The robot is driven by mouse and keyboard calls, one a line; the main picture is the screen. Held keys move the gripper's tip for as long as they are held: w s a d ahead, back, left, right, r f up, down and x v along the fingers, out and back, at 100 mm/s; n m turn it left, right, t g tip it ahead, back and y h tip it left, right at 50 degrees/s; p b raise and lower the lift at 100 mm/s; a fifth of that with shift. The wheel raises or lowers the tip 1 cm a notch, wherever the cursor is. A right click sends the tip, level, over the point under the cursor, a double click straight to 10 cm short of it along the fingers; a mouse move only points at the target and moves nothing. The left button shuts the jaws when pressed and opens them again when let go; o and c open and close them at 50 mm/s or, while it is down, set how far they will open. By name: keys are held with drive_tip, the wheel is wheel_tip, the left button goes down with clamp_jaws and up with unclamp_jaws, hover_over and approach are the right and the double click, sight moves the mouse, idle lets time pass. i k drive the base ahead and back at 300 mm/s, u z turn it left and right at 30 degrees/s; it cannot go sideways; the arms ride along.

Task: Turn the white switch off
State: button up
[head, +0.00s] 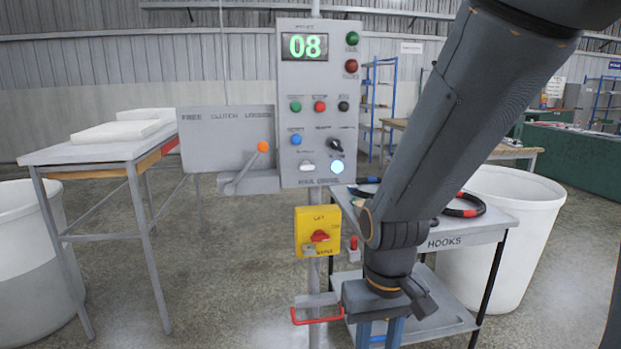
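The grey control panel (290,100) stands on a post near the middle of the head view. A small white switch (307,166) sits in its bottom row. A pale blue-white lit round lamp or button (336,166) is just right of the switch. The switch is too small for me to tell its position. My gripper (380,334) hangs at the bottom of the view, below and right of the panel and apart from it. Its fingertips are cut off by the lower edge, so I cannot tell its opening or whether it holds anything.
A yellow box with a red knob (319,236) and a red handle (317,318) are lower on the post. A lever with an orange ball (263,146) projects left of the panel. A hooks table (455,240) and white bin (500,250) stand right.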

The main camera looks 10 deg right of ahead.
sight(305, 166)
drive_tip(key=u, duration=0.2)
drive_tip(key=i, duration=1.1)
drive_tip(key=z, duration=0.2)
